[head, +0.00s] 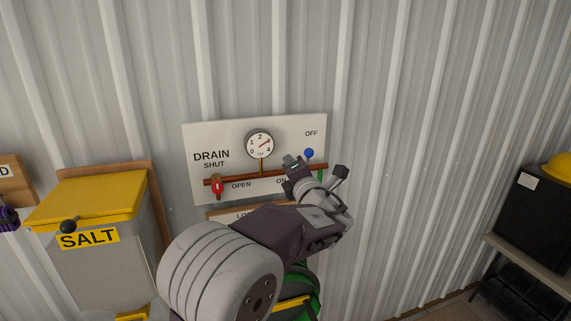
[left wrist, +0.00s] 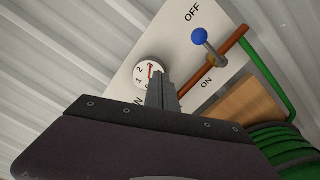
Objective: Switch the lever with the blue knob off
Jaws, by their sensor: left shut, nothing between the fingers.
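The lever's blue knob (head: 309,153) is on the right part of the white drain board (head: 228,132), just below the word OFF and above the copper pipe. In the left wrist view the blue knob (left wrist: 199,36) tops a short metal stem at the pipe, on the OFF side. My left gripper (head: 293,162) is shut and empty, in front of the board to the left of the knob. Its closed fingers (left wrist: 162,92) show left of and below the knob, apart from it. My arm hides part of the pipe and board. My right gripper is not in view.
A round gauge (head: 260,144) and a red valve handle (head: 217,186) are left of the knob. A green hose (left wrist: 275,148) hangs below the board. A yellow-lidded salt bin (head: 105,268) stands left. The wall right of the board is clear.

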